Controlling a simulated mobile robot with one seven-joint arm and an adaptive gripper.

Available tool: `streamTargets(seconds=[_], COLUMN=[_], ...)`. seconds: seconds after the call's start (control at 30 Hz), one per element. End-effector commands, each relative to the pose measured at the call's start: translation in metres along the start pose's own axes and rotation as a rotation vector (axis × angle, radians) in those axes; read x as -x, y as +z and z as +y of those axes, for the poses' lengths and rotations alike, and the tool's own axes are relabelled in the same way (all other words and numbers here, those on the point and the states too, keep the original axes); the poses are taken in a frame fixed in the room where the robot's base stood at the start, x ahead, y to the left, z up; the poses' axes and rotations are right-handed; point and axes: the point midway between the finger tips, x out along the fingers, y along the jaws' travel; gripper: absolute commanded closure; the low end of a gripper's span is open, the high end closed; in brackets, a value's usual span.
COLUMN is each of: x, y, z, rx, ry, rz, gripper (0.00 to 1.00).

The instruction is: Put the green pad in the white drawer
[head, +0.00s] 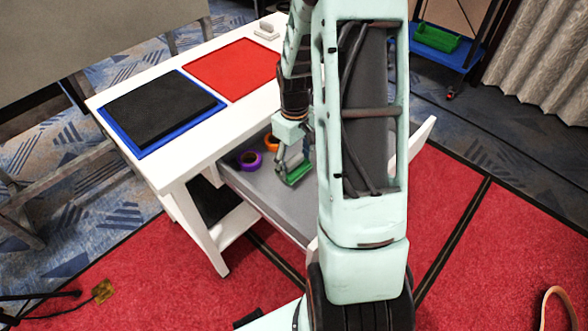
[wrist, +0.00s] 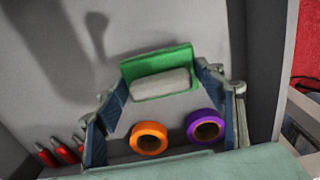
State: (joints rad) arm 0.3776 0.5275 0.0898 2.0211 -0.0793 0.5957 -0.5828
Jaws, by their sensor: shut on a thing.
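The green pad (head: 298,174) is between the fingers of my gripper (head: 291,160), low over the open white drawer (head: 268,203). In the wrist view the pad (wrist: 182,56) shows a green face and a pale grey block, and my gripper (wrist: 160,78) is shut on it from both sides. The drawer's grey floor (wrist: 60,75) lies below it; I cannot tell whether the pad touches the floor. The drawer is pulled out from the white table, and my arm hides part of it in the head view.
A purple ring (wrist: 206,127) and an orange ring (wrist: 148,138) lie in the drawer, with several red-ended items (wrist: 62,150) in its corner. The white table (head: 180,165) carries a black pad (head: 160,105) on a blue mat and a red mat (head: 232,68).

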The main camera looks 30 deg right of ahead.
Motion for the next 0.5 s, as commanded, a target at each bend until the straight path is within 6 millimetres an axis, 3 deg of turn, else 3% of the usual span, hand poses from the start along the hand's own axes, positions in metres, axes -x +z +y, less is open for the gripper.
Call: streamTargets(seconds=[0.1, 0.2, 0.5], x=[-0.022, -0.032, -0.034], y=[-0.001, -0.001, -0.001], z=[-0.001, -0.001, -0.001], rx=[0.002, 0.002, 0.001], ry=[-0.003, -0.001, 0.000], rz=[-0.003, -0.001, 0.000], gripper=[0.56, 0.56, 0.56])
